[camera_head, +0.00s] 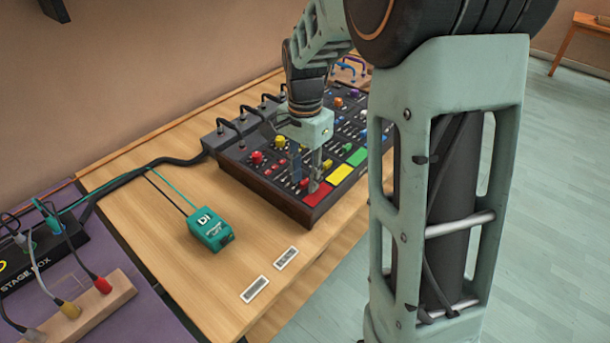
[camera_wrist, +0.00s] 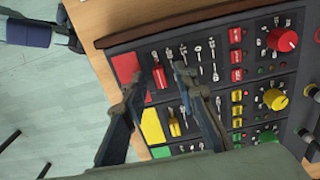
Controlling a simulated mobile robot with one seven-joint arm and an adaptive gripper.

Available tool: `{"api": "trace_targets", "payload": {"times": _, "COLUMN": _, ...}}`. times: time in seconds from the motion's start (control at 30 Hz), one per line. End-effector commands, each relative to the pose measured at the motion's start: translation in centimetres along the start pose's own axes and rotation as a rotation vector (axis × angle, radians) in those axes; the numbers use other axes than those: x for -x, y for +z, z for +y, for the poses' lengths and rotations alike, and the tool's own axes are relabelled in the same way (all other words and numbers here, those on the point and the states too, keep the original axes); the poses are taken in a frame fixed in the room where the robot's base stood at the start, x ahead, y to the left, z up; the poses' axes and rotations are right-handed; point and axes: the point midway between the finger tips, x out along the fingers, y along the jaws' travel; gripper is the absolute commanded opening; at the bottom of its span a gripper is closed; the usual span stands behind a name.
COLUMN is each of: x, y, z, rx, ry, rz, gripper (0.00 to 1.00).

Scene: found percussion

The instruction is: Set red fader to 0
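The mixer (camera_head: 290,205) is a dark console with wooden side trim and colored rows; it also shows in the wrist view (camera_wrist: 215,24). The red fader (camera_wrist: 158,78) has a narrow red cap beside the red pad (camera_wrist: 126,66) in the top row. My gripper (camera_wrist: 159,78) is open, with one fingertip on each side of the red cap. Whether either finger touches it, I cannot tell. In the head view my gripper (camera_head: 312,182) points down at the near corner of the mixer, by the red pad (camera_head: 318,195), and largely hides the fader.
A yellow fader (camera_wrist: 174,127) sits one row below, close to my right finger. A teal DI box (camera_head: 210,229) and white labels (camera_head: 255,289) lie on the wooden table (camera_head: 190,275). Cables plug in along the mixer's back.

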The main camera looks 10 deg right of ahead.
Motion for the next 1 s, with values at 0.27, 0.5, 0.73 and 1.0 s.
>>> {"api": "trace_targets", "payload": {"times": 0.27, "x": 0.0, "y": 0.0, "z": 0.0, "rx": 0.0, "ry": 0.0, "rz": 0.0, "gripper": 0.04}}
{"api": "trace_targets", "payload": {"times": 0.5, "x": 0.1, "y": 0.0, "z": 0.0, "rx": 0.0, "ry": 0.0, "rz": 0.0, "gripper": 0.0}}
{"api": "trace_targets", "payload": {"times": 0.73, "x": 0.1, "y": 0.0, "z": -0.4, "rx": 0.001, "ry": 0.0, "rz": 0.0, "gripper": 0.0}}
{"api": "trace_targets", "payload": {"times": 1.0, "x": 0.3, "y": 0.0, "z": -4.1, "rx": 0.001, "ry": 0.0, "rz": 0.0, "gripper": 0.0}}
